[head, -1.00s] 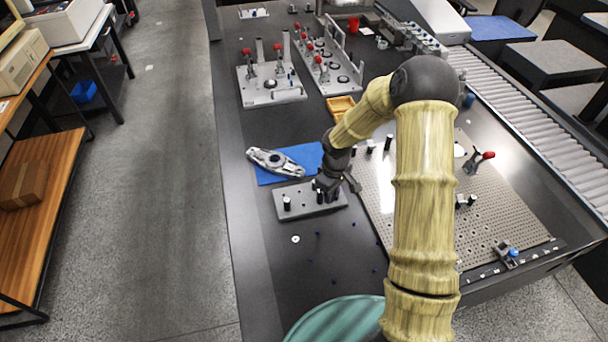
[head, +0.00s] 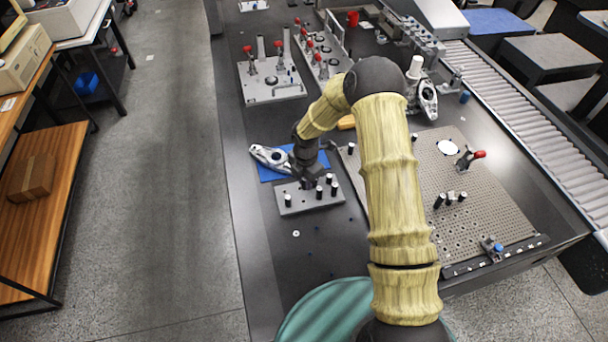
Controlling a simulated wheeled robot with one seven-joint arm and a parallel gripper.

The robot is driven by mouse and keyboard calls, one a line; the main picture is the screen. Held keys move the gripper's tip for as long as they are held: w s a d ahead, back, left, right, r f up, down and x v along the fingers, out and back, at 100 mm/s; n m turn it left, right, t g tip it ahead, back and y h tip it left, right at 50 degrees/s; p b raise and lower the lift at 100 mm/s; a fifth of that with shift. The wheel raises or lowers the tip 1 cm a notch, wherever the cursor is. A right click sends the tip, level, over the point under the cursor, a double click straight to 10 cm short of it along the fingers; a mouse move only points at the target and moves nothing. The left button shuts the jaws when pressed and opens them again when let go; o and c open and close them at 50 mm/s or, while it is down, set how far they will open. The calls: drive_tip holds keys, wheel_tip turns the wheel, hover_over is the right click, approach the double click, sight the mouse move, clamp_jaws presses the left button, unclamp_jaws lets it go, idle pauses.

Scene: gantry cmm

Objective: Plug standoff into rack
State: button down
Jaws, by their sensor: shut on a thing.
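The rack (head: 303,207) is a grey block on the dark table, left of the perforated plate. Several black standoffs with pale tops stand upright in it, one at its left end (head: 288,200) and others towards its right end, such as this standoff (head: 319,192). My gripper (head: 307,183) points down over the back middle of the rack, between these standoffs. It is shut on a standoff, but the fingers and wrist hide that standoff. I cannot tell whether its lower end is in a hole of the rack.
A silver casting (head: 268,157) lies on a blue mat (head: 275,175) just behind the rack. A small washer (head: 296,233) lies in front of the rack. Fixtures (head: 270,92) stand further back.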

drive_tip(key=shift+w+a+n, duration=0.1)
drive_tip(key=shift+a+n, duration=0.1)
drive_tip(key=shift+n, duration=0.4)
drive_tip(key=b, duration=0.5)
hover_over(304, 195)
drive_tip(key=s, duration=0.3)
drive_tip(key=shift+w+f, duration=0.15)
drive_tip(key=shift+f, duration=1.6)
drive_tip(key=shift+w+f, duration=0.1)
drive_tip(key=shift+f, duration=1.6)
drive_tip(key=shift+r, duration=0.15)
drive_tip(key=shift+f+b, duration=0.3)
drive_tip(key=shift+f, duration=0.6)
drive_tip(key=c, duration=1.2)
unclamp_jaws()
